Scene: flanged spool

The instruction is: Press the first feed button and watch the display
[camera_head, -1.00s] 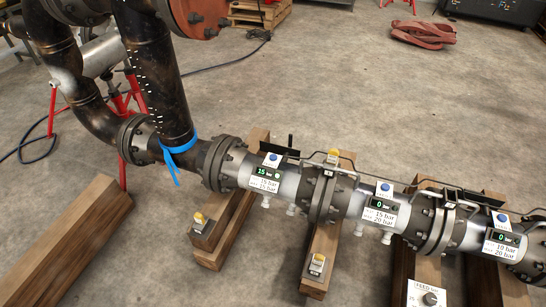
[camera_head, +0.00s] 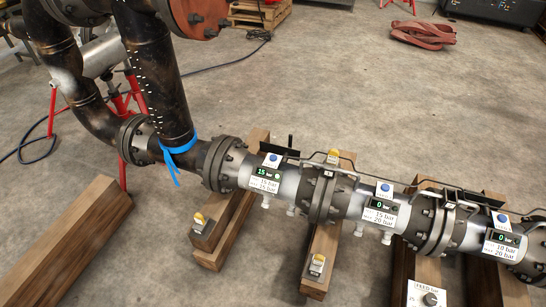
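The flanged spool runs from the centre to the lower right on wooden beams. The second section has a blue button (camera_head: 385,187) and a display (camera_head: 379,205) reading 0. The third section has a blue button (camera_head: 503,218) and a display (camera_head: 502,238) also reading 0. Labels with bar values sit below each display. Neither of my grippers shows in the head view.
A white feed panel with a dark knob (camera_head: 430,299) stands at the bottom right. Wooden beams (camera_head: 68,238) lie at the left and under the pipe. A blue strap (camera_head: 180,150) wraps the upright pipe joint.

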